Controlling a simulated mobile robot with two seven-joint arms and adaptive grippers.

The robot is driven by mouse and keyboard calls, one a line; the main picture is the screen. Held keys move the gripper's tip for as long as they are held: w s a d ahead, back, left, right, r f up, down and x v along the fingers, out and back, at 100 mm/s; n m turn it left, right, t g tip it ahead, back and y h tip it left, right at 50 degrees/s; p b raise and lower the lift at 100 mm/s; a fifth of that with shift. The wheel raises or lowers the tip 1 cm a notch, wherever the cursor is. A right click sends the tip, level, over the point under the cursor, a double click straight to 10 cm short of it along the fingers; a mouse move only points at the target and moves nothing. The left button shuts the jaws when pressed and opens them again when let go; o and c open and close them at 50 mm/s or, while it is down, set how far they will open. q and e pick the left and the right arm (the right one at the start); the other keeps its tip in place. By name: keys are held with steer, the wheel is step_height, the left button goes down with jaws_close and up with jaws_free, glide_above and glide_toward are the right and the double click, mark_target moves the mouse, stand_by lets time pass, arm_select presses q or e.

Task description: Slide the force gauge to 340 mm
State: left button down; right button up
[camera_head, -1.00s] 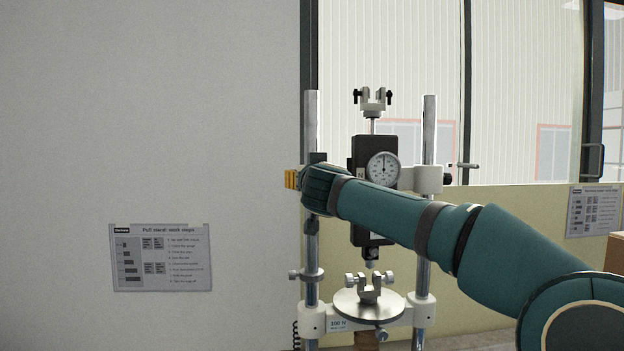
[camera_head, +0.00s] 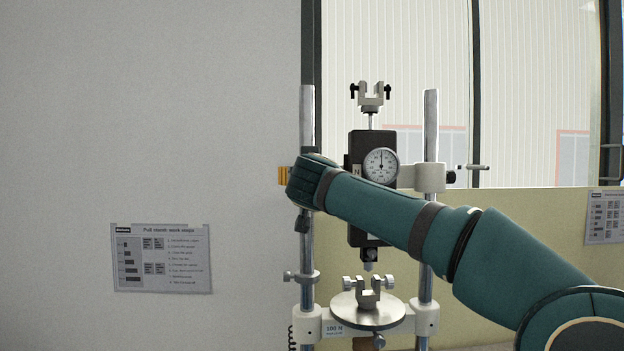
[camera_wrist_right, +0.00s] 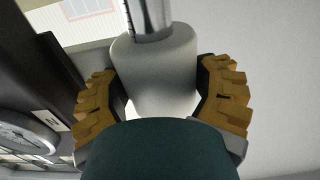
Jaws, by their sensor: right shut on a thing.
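The force gauge (camera_head: 369,205) is a black upright body with a round white dial (camera_head: 381,166), mounted between two chrome columns. The left column (camera_head: 307,120) and right column (camera_head: 431,125) run through a white crosshead, whose right collar (camera_head: 430,178) shows. My right arm reaches across the gauge to the crosshead's left end. In the wrist view my right gripper (camera_wrist_right: 163,95) is shut on the white collar (camera_wrist_right: 155,75) around a chrome column, one yellow-padded finger on each side. The head view mostly hides that grip behind my wrist. My left gripper is out of view.
Below the gauge, a round platform (camera_head: 368,312) with a clamp (camera_head: 368,290) stands on the white base (camera_head: 425,320). A stop collar (camera_head: 303,277) sits low on the left column. An instruction sheet (camera_head: 161,258) hangs on the left wall. A small knob and lever (camera_head: 472,167) stick out right.

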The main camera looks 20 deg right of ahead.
steer(key=shift+r, duration=0.15)
steer(key=o, duration=1.3)
steer(key=shift+s, duration=0.1)
steer(key=v, duration=1.2)
steer(key=shift+a, duration=0.15)
